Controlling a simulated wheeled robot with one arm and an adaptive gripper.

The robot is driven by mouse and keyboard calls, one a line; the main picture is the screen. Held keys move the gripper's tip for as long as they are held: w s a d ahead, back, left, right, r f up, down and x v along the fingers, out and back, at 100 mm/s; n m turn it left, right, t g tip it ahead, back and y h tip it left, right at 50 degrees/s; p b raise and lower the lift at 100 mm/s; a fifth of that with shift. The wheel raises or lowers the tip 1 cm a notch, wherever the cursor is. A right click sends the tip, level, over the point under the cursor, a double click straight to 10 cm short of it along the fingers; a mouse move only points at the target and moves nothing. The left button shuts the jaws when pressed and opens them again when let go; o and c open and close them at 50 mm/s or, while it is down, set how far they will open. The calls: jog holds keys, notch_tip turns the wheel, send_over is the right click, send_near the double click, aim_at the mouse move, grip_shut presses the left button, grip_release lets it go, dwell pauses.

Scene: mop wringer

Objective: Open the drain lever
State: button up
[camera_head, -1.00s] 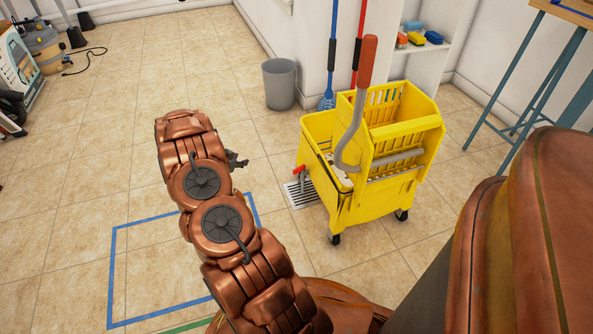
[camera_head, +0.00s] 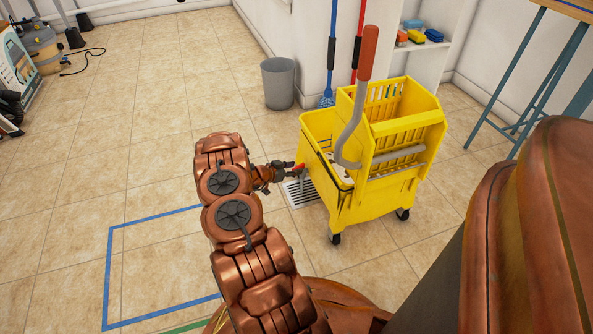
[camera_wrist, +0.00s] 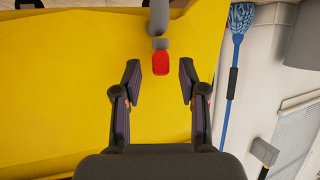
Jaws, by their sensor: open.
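The yellow mop bucket (camera_head: 352,202) with its wringer (camera_head: 395,128) stands on the tiled floor, right of my arm. The drain lever (camera_head: 299,167) has a red tip and sits on the bucket's left side, above a floor drain grate (camera_head: 301,191). In the wrist view the lever's red tip (camera_wrist: 160,63) hangs from a grey stem in front of the yellow bucket wall. My gripper (camera_wrist: 160,80) is open, a finger on each side of the line to the red tip, with gaps on both sides. It also shows beside the lever in the head view (camera_head: 279,170).
The wringer's handle with an orange grip (camera_head: 368,54) rises above the bucket. A grey bin (camera_head: 278,83) stands by the wall behind. A blue mop (camera_head: 327,98) leans nearby. The floor left of my arm is clear, with blue tape (camera_head: 107,275) on it.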

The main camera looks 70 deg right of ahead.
jog(key=shift+x, duration=0.95)
grip_shut()
